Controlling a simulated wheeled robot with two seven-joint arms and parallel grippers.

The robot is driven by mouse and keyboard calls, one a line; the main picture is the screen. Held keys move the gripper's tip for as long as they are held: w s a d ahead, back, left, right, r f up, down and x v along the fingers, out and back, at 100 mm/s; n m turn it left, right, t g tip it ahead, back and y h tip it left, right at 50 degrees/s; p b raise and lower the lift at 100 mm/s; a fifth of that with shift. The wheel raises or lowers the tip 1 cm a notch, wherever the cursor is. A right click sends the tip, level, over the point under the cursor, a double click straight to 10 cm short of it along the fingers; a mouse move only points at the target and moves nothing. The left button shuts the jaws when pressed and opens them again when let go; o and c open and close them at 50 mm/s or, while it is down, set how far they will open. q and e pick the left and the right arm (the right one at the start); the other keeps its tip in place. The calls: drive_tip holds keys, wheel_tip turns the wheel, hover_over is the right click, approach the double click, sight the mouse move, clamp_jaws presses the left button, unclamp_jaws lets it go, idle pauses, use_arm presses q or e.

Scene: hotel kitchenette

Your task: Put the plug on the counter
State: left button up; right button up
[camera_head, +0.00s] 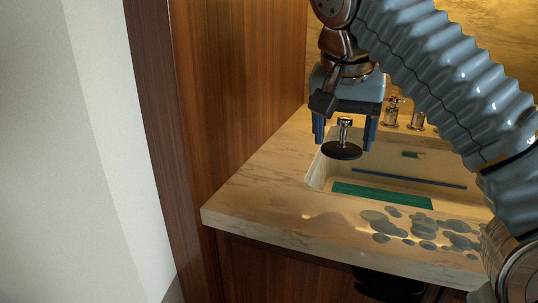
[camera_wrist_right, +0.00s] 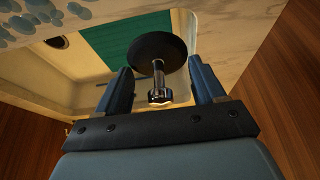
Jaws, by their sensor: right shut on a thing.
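The plug is a black disc with a shiny metal knob; it shows in the head view (camera_head: 342,151) and in the right wrist view (camera_wrist_right: 158,46). My right gripper (camera_head: 344,136) points down and is shut on the plug, whose knob is between the two blue fingers. In the right wrist view the fingers (camera_wrist_right: 161,82) flank the knob, with the disc beyond their tips. The plug appears above the left part of the sink (camera_head: 318,172), apart from the counter. The pale stone counter (camera_head: 262,190) surrounds the sink. My left gripper is not in view.
A bare stretch of counter lies left of the sink, beside a wooden panel (camera_head: 240,90). Grey-green round patches (camera_head: 425,230) cover the front counter at right. Metal tap handles (camera_head: 391,113) stand behind the sink. A green patch (camera_head: 382,195) shows inside the basin.

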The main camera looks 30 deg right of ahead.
drive_tip(key=p, duration=0.2)
hover_over(271, 173)
drive_tip(key=s, duration=0.1)
drive_tip(key=f, duration=0.3)
drive_tip(key=shift+s+a, duration=0.1)
drive_tip(key=shift+a, duration=0.2)
wheel_tip(271, 173, down, 4)
drive_tip(key=shift+a+r, duration=0.1)
drive_tip(key=shift+r, duration=0.15)
drive_tip(key=shift+a+f, duration=0.1)
drive_tip(key=shift+f, duration=0.15)
drive_tip(key=shift+w, duration=0.2)
drive_tip(key=shift+f, duration=0.2)
drive_tip(key=o, duration=1.1)
